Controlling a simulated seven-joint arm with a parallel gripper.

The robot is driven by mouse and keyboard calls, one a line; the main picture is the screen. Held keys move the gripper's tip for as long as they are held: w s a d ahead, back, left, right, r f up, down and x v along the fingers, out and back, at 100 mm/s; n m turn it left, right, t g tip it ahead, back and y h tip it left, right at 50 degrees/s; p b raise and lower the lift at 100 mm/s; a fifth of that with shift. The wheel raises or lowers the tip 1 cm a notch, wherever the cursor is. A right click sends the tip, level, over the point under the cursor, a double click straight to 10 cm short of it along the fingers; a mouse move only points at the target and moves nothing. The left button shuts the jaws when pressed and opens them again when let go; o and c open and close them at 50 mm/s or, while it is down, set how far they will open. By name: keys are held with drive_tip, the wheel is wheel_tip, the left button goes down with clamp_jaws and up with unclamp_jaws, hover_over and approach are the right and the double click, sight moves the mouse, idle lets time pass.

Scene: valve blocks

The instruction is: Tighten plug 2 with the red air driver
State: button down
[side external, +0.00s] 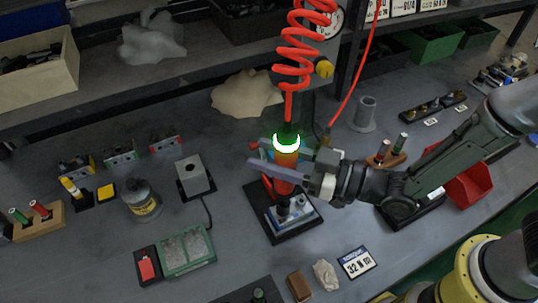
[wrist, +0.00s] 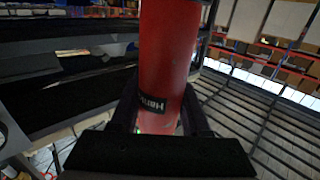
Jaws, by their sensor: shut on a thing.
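The red air driver (side external: 286,158) stands upright in my gripper (side external: 284,172), with a lit green-white ring near its top and a coiled red hose rising from it. My gripper is shut around the driver's body. In the wrist view the red driver (wrist: 165,60) runs up between the fingers of my gripper (wrist: 160,108). A blue and grey valve block (side external: 298,220) sits on a dark pad directly below the driver. The driver's lower end is at or just above the block; I cannot tell whether it touches a plug. Plug numbers are not readable.
A torque card (side external: 357,262) reading 32 N m lies in front of the block. A grey box (side external: 194,177), a bottle (side external: 142,203) and a green tray (side external: 187,250) are to the left. A red bin (side external: 468,187) is to the right. A shelf edge runs behind.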

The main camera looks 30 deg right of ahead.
sight(283, 128)
drive_tip(key=shift+r, duration=3.65)
drive_tip(key=shift+w, duration=0.15)
